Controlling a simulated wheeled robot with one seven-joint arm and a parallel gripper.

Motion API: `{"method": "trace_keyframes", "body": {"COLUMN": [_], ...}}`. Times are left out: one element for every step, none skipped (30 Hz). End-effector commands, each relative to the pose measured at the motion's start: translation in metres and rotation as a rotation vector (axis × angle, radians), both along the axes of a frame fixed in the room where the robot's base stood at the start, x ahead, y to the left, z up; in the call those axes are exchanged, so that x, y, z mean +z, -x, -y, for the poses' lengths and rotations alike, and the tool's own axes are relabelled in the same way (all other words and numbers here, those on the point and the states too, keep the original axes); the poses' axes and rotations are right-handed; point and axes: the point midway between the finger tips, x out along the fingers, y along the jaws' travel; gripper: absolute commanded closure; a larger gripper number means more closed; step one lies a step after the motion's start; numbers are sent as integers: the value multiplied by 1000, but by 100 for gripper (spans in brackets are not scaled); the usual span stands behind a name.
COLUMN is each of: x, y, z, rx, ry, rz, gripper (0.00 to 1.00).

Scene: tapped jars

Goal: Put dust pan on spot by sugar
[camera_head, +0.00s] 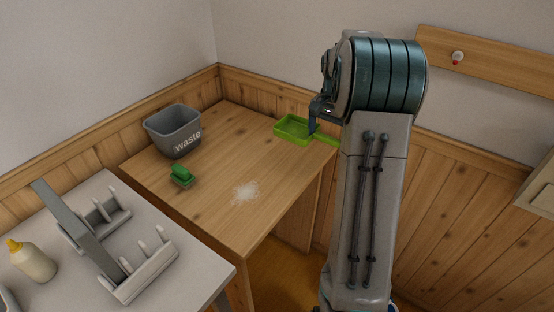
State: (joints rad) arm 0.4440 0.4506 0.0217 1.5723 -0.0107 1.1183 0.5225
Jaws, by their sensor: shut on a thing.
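The green dust pan (294,129) is at the far right corner of the wooden table (219,219), its handle pointing right. My gripper (314,126) is shut on the dust pan beside its tray, where the handle begins; the arm hides part of the handle. I cannot tell whether the pan touches the table top. The sugar (245,192) is a small white scattered patch on the table, nearer the front, to the lower left of the pan.
A grey waste bin (172,132) stands at the table's back left. A green brush (181,176) lies in front of it. A light counter (196,265) at lower left holds a grey rack (142,275) and a yellow-capped bottle (32,262). Bare wood lies between pan and sugar.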

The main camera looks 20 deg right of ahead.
Motion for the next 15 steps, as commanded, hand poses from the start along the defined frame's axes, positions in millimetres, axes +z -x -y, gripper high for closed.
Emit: {"method": "trace_keyframes", "body": {"x": [-2, -4, -7, -11, -14, -19, -24, -28, -34, -38, -42, -47, -51, -54, -58], "y": [1, -1, -4, -8, -12, -18, -23, -28, -35, -39, -44, -50, -55, -59, -63], "z": [-1, -4, -8, -12, -17, -23, -28, -34, -40, -45, -50, -56, -61, -65, -70], "rx": [1, 2, 3, 4, 5, 4, 5, 5, 6, 5, 5, 3, 4, 3, 4], "ry": [-1, -2, -2, -3, -2, -3, -3, -3, -2, -3, -2, -2, -2, -2, -2], "rz": [0, 0, 0, -1, -2, -2, -3, -3, -3, -3, -3, -3, -2, -2, -1], "gripper": [41, 41, 41, 41, 41, 41, 41, 41, 41, 41, 41, 41, 41, 41, 41]}}
